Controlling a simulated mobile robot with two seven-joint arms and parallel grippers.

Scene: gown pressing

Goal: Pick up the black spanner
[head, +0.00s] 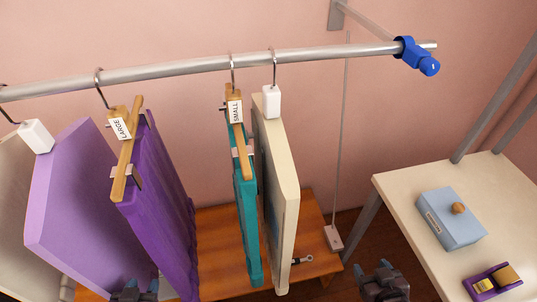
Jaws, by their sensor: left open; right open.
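A small dark object with a ring-like end, which looks like the black spanner (302,260), lies on the wooden bench (318,232) just right of the cream board. Its left part may be hidden behind that board. My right gripper (381,268) is open and empty at the bottom, right of the spanner and apart from it. My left gripper (134,289) is open at the bottom left, below the purple garments and far from the spanner.
A rail (190,67) carries a lilac board (80,205), a purple garment (160,195), a teal garment (244,210) and a cream board (282,180). A blue clamp (416,56) sits on its end. A pale table (415,190) at right holds a blue box (450,217) and a purple tray (476,291).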

